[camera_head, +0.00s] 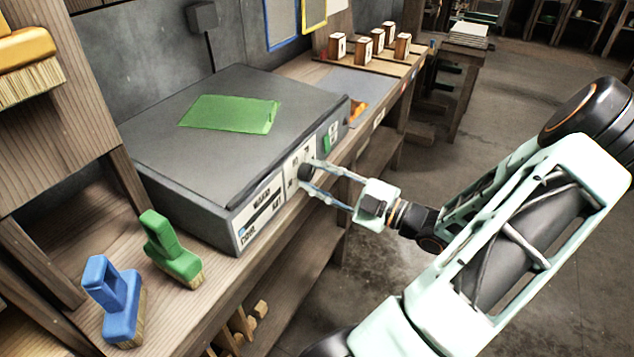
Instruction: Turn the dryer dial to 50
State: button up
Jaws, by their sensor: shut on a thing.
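The dryer (222,150) is a wide grey box on the wooden bench, with a light control panel on its front. Its dial (305,172) is a small dark knob on that panel, with markings around it that are too small to read. My gripper (309,178) reaches the panel from the right, its two thin fingers shut on the dial. The fingertips partly cover the dial, and I cannot tell which number it points to.
A green cloth (230,113) lies on the dryer. A green brush (170,250) and a blue brush (115,300) stand on the bench (180,310) at left. Several wooden blocks (363,48) stand farther back. The floor (500,130) at right is open.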

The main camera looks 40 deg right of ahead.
jog(key=n+b, duration=0.1)
jog(key=n, duration=0.1)
jog(key=n+b, duration=0.2)
jog(key=n+y+b, duration=0.1)
jog(key=n+b, duration=0.1)
jog(key=n, duration=0.1)
jog(key=shift+d+f, duration=0.1)
jog(key=shift+f, duration=0.2)
jog(key=n+b, duration=0.4)
jog(key=shift+r, duration=0.1)
jog(key=shift+r+n+g+y+b, duration=0.15)
jog(key=shift+n+g+y+b, duration=0.15)
jog(key=shift+n+b, duration=0.65)
jog(key=shift+r+n, duration=0.1)
jog(key=shift+n, duration=0.15)
jog(key=shift+d, duration=0.1)
jog(key=o, duration=1.1)
jog(key=shift+o, duration=0.2)
jog(key=v, duration=1.2)
